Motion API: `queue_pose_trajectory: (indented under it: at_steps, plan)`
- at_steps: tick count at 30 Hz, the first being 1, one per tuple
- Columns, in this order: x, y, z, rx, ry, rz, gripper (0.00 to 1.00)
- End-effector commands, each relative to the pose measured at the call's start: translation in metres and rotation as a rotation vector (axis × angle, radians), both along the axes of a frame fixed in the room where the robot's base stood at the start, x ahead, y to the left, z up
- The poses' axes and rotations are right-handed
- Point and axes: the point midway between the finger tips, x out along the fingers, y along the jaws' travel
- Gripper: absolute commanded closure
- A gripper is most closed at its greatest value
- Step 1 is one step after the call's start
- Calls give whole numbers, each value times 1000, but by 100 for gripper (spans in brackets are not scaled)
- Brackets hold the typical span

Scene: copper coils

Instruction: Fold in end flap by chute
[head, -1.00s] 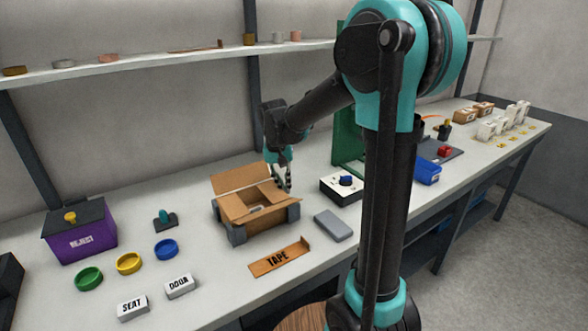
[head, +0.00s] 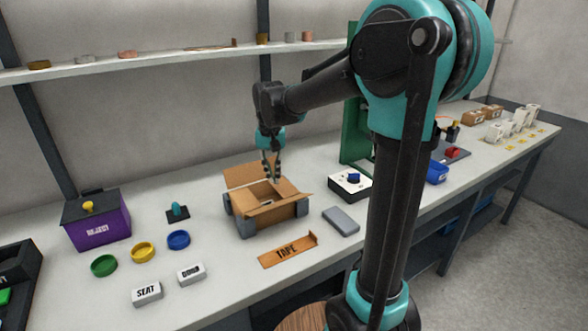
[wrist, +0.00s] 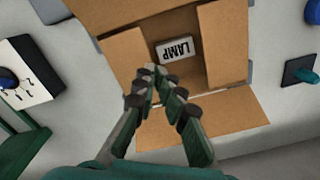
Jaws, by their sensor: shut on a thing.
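An open brown carton (head: 262,215) stands on the bench between grey corner blocks. It also shows in the wrist view, with a white block marked LAMP (wrist: 174,49) inside. The end flap on the green-panel side (wrist: 120,55) leans inward over the carton's opening in the wrist view. The opposite end flap (wrist: 222,40) also lies inward. A long flap (wrist: 215,118) is folded outward at the back. My gripper (head: 275,178) is over the carton's back right part. In the wrist view its fingertips (wrist: 163,84) are close together at the near flap's inner edge, shut on it; the contact is partly hidden.
A green panel (head: 357,140) and a white box with a blue knob (head: 350,185) stand to the carton's right. Colored rings and a purple REJECT bin (head: 97,221) are left.

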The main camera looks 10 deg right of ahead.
Motion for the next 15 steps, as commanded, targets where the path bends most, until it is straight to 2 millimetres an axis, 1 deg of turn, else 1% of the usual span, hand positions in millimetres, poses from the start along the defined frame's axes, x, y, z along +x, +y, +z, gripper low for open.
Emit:
queue_pose_trajectory:
  at_steps: [9, 15]
  plan:
    - [3, -2, 30, -2, -5, -3, 100]
    - [4, -3, 44, -3, -5, -4, 100]
